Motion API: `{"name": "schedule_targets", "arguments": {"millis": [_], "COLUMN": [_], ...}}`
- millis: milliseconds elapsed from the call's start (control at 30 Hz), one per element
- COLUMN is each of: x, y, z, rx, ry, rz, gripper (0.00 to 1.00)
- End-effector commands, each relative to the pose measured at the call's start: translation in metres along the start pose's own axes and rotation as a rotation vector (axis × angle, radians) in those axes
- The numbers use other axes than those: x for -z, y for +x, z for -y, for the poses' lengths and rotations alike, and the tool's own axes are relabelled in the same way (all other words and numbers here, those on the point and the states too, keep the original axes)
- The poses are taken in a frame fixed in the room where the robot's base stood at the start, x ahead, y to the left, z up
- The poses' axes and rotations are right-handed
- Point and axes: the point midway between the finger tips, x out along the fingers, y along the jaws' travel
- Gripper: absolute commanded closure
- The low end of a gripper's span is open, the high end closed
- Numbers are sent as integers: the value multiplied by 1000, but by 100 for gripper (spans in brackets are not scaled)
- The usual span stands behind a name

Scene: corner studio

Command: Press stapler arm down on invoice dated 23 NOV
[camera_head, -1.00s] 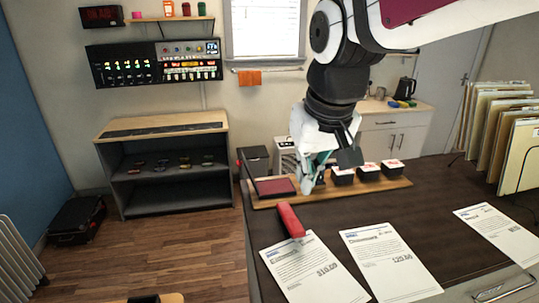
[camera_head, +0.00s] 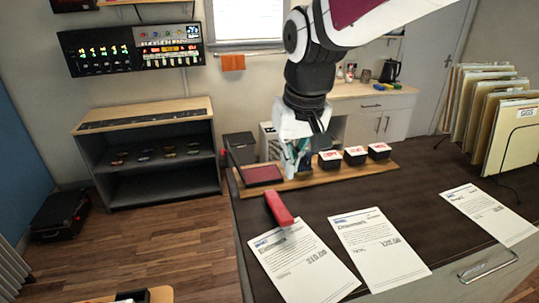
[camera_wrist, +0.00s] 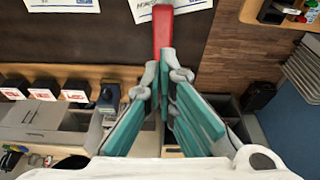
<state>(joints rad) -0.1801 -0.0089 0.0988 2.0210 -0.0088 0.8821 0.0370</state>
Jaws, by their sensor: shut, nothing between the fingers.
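The red stapler (camera_head: 279,208) lies on the dark desk, its near end at the top edge of the left invoice (camera_head: 304,266). A middle invoice (camera_head: 378,247) and a right invoice (camera_head: 489,214) lie flat beside it. Their dates are too small to read. My gripper (camera_head: 297,168) hangs pointing down over the wooden tray, behind the stapler and apart from it. It is shut and empty. In the wrist view the stapler (camera_wrist: 164,28) shows just beyond my fingertips (camera_wrist: 166,69), with parts of two invoices (camera_wrist: 62,4) at the top edge.
The wooden tray (camera_head: 395,166) holds a dark red pad (camera_head: 262,174) and several black boxes with white and red labels (camera_head: 355,155). Upright folders (camera_head: 510,140) stand at the desk's right. A low shelf (camera_head: 148,190) stands left of the desk. The desk between tray and invoices is mostly clear.

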Motion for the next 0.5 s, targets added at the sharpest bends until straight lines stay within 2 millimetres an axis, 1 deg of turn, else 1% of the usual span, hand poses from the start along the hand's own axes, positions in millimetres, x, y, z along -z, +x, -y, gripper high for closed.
{"name": "schedule_targets", "arguments": {"millis": [33,300,433,500], "x": [-2,-2,-3,-7], "y": [9,62,86,96], "z": [0,0,0,0], "rx": [0,0,0,0], "ry": [0,-2,-1,-1], "rz": [6,7,7,6], "gripper": [100,100,100,100]}}
